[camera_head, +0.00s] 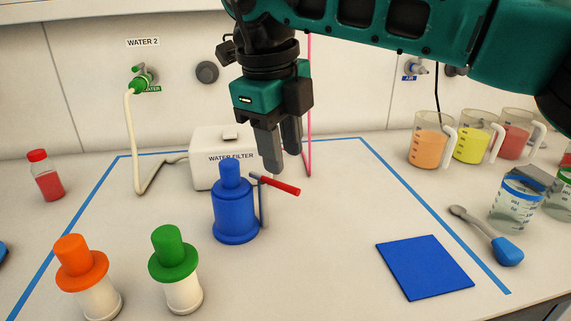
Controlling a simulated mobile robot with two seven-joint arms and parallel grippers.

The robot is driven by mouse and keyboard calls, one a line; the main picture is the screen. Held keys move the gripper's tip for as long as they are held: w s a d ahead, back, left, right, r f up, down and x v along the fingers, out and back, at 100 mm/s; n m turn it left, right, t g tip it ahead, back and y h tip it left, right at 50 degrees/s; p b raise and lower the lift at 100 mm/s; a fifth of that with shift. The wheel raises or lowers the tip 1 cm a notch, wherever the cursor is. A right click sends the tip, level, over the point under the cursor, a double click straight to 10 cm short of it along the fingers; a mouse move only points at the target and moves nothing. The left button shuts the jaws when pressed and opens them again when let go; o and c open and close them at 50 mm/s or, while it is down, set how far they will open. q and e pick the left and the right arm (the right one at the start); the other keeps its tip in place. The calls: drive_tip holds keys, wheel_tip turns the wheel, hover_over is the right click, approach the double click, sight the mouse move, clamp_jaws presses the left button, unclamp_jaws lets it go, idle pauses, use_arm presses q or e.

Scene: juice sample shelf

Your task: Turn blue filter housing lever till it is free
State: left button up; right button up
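The blue filter housing (233,205) stands upright on the white bench, in front of the white water filter box (208,172). My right gripper (282,160) reaches in from the upper right and points down. Its two grey fingers show just above and behind the red handle in the picture. They look apart, with nothing seen between them; contact with the lever cannot be told. My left gripper is not in view.
An orange-topped (82,275) and a green-topped housing (177,268) stand in front. A blue mat (424,267) lies right. Juice jugs (430,140), a blue-rimmed beaker (515,205) and a blue spoon (505,250) are at the far right. A red bottle (45,176) stands left.

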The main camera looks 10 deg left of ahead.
wheel_tip(320, 180, up, 8)
drive_tip(key=s+p, duration=0.1)
drive_tip(key=shift+s+a+f, duration=0.2)
drive_tip(key=shift+a+f, duration=0.05)
drive_tip(key=shift+a, duration=0.05)
